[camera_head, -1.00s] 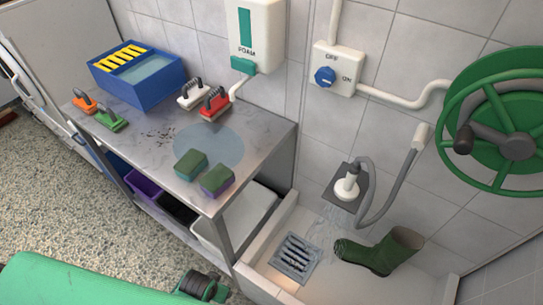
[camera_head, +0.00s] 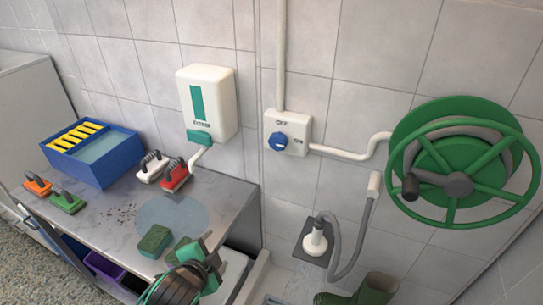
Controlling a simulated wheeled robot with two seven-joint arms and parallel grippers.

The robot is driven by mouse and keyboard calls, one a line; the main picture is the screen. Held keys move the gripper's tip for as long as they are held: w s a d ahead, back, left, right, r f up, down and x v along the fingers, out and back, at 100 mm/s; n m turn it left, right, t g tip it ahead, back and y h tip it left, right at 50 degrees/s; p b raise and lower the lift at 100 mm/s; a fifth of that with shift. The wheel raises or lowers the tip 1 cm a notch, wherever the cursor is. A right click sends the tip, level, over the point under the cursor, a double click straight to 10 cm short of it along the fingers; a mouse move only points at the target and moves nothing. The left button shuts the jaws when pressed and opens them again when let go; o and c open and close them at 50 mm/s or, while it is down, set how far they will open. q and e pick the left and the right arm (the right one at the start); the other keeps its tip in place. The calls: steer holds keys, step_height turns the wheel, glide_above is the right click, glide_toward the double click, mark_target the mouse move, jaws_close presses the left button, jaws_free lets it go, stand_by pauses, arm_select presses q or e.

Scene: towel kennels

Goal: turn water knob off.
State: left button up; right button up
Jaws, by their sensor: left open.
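The water knob (camera_head: 278,142) is blue and round, on a white wall box (camera_head: 297,133). OFF is printed above it and ON to its right; a pale mark on the knob seems to lie toward the ON side. My left gripper (camera_head: 207,262), dark with green parts, is open at the bottom, in front of the table's front right corner. It is well below and left of the knob and does not touch it. The white spray head (camera_head: 315,241) hangs on a dark wall plate, with faint streaks below it. My right gripper is out of view.
A green hose reel (camera_head: 463,165) is on the wall at right. A foam dispenser (camera_head: 207,102) hangs left of the knob. The metal table (camera_head: 110,225) bears a blue bin (camera_head: 92,165), brushes and a green sponge (camera_head: 155,241). The wall before the knob is clear.

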arm_select(q)
steer(key=w+d+r+m+t+h, duration=0.3)
steer(key=w+d+r+m, duration=0.2)
steer(key=w+r+m, duration=0.35)
steer(key=m+t+h, duration=0.1)
steer(key=m+h, duration=0.3)
steer(key=m, duration=0.7)
glide_toward(275, 144)
steer(key=p+x, duration=0.3)
steer(key=x, duration=0.5)
steer(key=shift+s+p, duration=0.1)
steer(key=shift+p, duration=0.3)
steer(key=shift+w+d+f, duration=0.1)
steer(key=shift+w+d, duration=0.2)
steer(key=shift+w, duration=0.25)
steer(key=c, duration=1)
